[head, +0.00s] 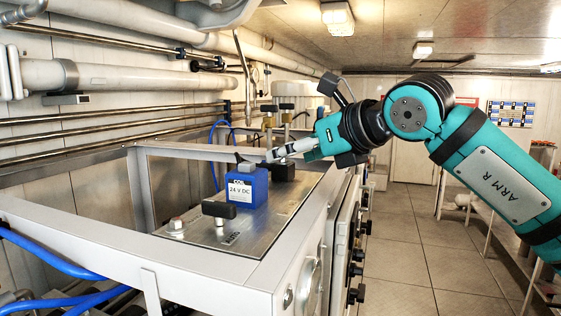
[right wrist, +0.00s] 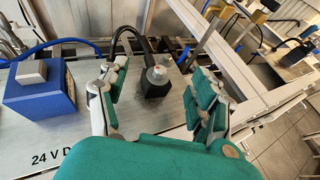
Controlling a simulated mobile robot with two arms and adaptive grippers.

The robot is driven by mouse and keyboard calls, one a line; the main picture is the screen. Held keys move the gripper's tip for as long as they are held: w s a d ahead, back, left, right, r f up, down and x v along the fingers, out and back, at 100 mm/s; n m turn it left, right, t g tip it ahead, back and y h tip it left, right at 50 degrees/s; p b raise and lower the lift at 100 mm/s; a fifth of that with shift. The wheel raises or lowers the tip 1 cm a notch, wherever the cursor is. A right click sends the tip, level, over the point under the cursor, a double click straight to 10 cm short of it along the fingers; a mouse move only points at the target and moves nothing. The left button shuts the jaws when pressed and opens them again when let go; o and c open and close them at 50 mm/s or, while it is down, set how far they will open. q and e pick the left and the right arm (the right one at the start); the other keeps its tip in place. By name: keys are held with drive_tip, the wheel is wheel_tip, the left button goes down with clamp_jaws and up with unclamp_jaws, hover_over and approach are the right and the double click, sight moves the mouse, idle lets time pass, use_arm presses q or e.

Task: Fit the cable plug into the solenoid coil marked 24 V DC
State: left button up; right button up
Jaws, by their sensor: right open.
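The blue solenoid coil (head: 247,188), labelled 24 V DC, stands on a metal plate. In the right wrist view the blue coil (right wrist: 42,98) is at the left, with a bare grey block on top. A black plug-like block (head: 284,170) stands on the plate just behind the coil; in the wrist view the black block (right wrist: 153,88) has a round grey screw head on top and a black cable looping away. My right gripper (head: 278,152) is open and empty. In the wrist view its fingers (right wrist: 160,78) are apart, on either side of the black block. My left gripper is out of view.
A grey frame (head: 185,152) surrounds the metal plate (head: 262,232). A black-topped T-shaped fitting (head: 219,210) stands in front of the coil. Brass fittings (head: 267,122) stand behind, and pipes line the wall. The aisle floor (head: 405,260) at right is clear.

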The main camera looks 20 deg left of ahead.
sight(274, 169)
drive_tip(key=p+x, duration=0.1)
drive_tip(key=x, duration=0.2)
drive_tip(key=shift+w+a+f+p, duration=0.2)
drive_tip(key=shift+a+f+p, duration=0.1)
drive_tip(key=shift+p, duration=0.1)
drive_tip(key=shift+w+a+f, duration=0.1)
drive_tip(key=shift+f, duration=0.05)
drive_tip(key=c, duration=0.4)
clamp_jaws()
